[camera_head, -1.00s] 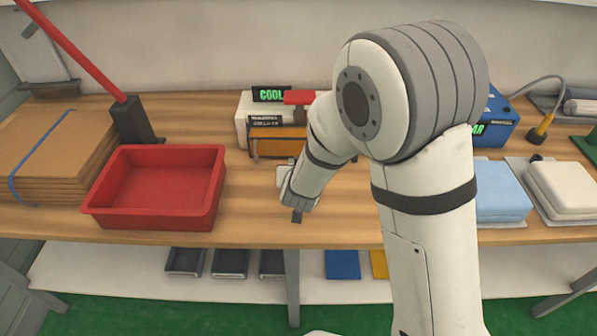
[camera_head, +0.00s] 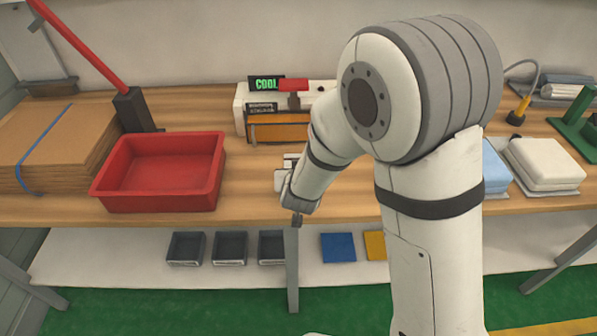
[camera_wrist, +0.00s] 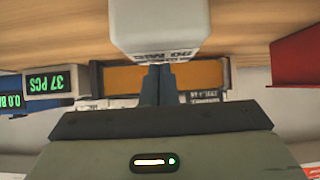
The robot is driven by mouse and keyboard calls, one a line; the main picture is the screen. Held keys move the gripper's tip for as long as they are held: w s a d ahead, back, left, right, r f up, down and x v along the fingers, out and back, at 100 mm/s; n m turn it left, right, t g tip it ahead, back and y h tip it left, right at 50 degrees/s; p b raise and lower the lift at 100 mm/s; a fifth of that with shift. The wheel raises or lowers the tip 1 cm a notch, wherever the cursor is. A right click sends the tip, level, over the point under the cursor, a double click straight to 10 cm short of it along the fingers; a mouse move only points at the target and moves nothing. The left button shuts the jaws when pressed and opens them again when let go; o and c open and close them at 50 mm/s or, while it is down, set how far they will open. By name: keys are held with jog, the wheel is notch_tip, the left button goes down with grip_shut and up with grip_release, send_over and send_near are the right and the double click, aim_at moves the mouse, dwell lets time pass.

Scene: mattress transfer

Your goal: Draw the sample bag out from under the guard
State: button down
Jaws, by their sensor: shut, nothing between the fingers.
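A white bench unit (camera_head: 240,108) with a "COOL" display (camera_head: 266,84) and a red handle (camera_head: 293,85) stands at the back. An orange panel (camera_head: 280,132) in a dark frame spans its front; it looks like the guard and shows in the wrist view (camera_wrist: 120,80). My gripper (camera_head: 291,161) is in front of the panel, apart from it. Its dark fingers (camera_wrist: 158,75) are shut together. A pale block with printed lettering (camera_wrist: 160,28), possibly the sample bag, is at the fingertips; I cannot tell if they touch. A pale patch (camera_head: 280,181) shows beside my gripper.
A red tray (camera_head: 160,201) is left of my gripper, beside stacked brown boards (camera_head: 50,140). A white pad (camera_head: 545,162) and a blue pad (camera_head: 495,172) lie to the right. Bare wood lies between the tray and my gripper.

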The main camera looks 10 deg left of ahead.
jog(key=s+d+b, duration=0.2)
jog(key=s+b, duration=0.3)
jog(key=s, duration=0.4)
jog(key=shift+s+d, duration=0.25)
jog(key=shift+s, duration=0.15)
